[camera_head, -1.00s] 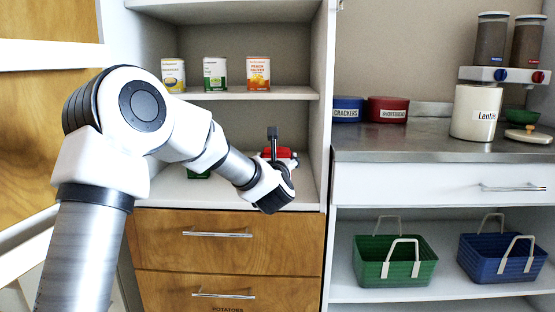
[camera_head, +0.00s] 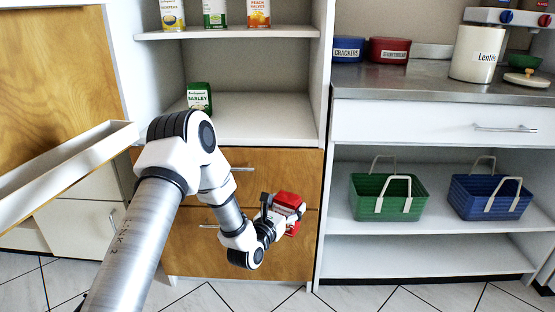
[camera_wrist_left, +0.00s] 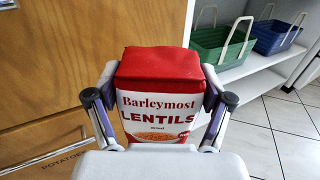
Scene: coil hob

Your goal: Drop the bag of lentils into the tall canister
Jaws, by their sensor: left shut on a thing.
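The bag of lentils (camera_wrist_left: 158,95) is red and white, with "Barleymost LENTILS" on its front. My left gripper (camera_head: 276,207) is shut on it, one finger on each side in the left wrist view (camera_wrist_left: 157,100). In the head view the bag (camera_head: 288,201) is held in front of the wooden drawers, below counter height. The tall canister (camera_head: 474,53) is cream-white with a "Lentils" label and stands on the grey counter at the upper right, well away from the bag. My right gripper is not in view.
The canister's lid (camera_head: 526,79) appears to lie on the counter beside it. A blue crackers tub (camera_head: 348,49) and a red shortbread tub (camera_head: 388,50) stand further left. Green (camera_head: 387,197) and blue (camera_head: 490,196) baskets sit on the shelf below. A barley bag (camera_head: 199,97) stands in the left cupboard.

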